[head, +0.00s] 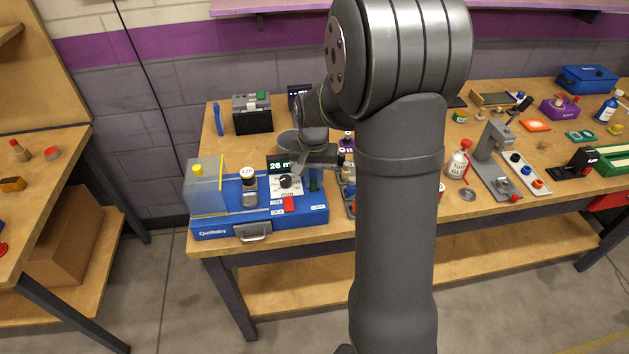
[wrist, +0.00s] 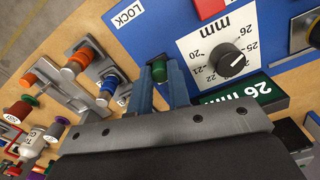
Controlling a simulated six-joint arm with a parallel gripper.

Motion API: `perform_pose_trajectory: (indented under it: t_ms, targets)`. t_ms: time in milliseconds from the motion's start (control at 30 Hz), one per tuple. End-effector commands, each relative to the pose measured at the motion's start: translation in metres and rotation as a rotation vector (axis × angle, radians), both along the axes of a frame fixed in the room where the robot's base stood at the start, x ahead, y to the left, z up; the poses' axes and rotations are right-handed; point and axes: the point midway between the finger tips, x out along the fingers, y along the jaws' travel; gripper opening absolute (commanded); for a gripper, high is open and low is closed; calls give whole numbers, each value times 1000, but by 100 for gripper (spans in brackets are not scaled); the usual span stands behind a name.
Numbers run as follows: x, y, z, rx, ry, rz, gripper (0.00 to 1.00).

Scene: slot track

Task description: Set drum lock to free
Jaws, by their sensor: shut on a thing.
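The blue Quillaby machine (head: 262,226) stands on the left of the bench. In the wrist view its blue top panel (wrist: 150,40) bears the word LOCK (wrist: 127,14) near a small green knob (wrist: 158,71). My gripper (wrist: 160,77) is shut on this green knob, with one blue-grey finger on each side of it. The lower part of the knob and any slot near it are largely hidden by the fingers. In the head view my gripper (head: 316,178) is at the right end of the machine, and the knob is hard to make out.
Beside the knob are a black dial (wrist: 230,60) with mm numbers and a green display (wrist: 236,97) reading 26 mm. A red switch (head: 289,203) is at the machine's front. Orange and dark knobs on a grey rack (wrist: 90,70) stand close by.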

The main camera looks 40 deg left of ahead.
Motion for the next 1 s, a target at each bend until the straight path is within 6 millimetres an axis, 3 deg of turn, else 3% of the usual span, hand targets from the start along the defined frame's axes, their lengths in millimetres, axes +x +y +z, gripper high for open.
perform_pose_trajectory:
  t_ms: [67, 100, 200, 567, 767, 1000]
  targets:
    - [3, 3, 1, 9, -8, 0, 0]
    - [3, 3, 1, 9, -8, 0, 23]
    - [2, 2, 1, 8, -7, 0, 39]
    - [2, 2, 7, 8, -7, 0, 39]
    - [2, 2, 40, 10, -9, 0, 39]
    - [2, 2, 100, 9, -8, 0, 39]
